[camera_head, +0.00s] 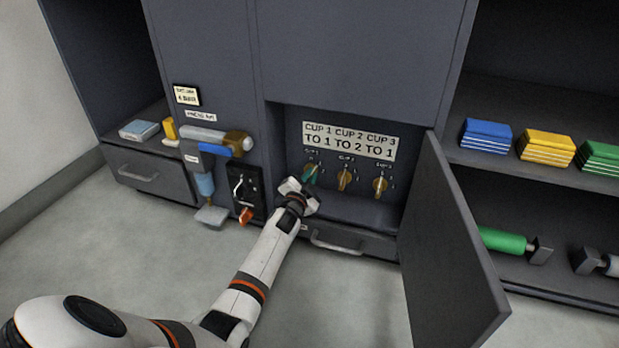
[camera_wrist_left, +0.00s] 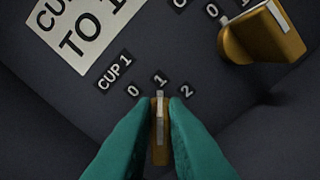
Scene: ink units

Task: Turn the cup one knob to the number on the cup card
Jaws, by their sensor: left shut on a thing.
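The cup card (camera_head: 350,140) is on the back wall of the open recess and reads CUP 1 TO 1, CUP 2 TO 2, CUP 3 TO 1. Part of it shows in the left wrist view (camera_wrist_left: 98,14). The cup one knob (camera_wrist_left: 160,128) is yellow-brown with a white stripe, which points at the 1 between 0 and 2. My left gripper (camera_head: 310,174) has teal fingers, shut on this knob from both sides. My right gripper is not in view.
The cup two knob (camera_head: 345,179) and cup three knob (camera_head: 380,185) are to the right in the recess. An open door (camera_head: 450,245) stands out at its right. A drawer handle (camera_head: 345,245) is below. Shelves at right hold coloured packs (camera_head: 546,146).

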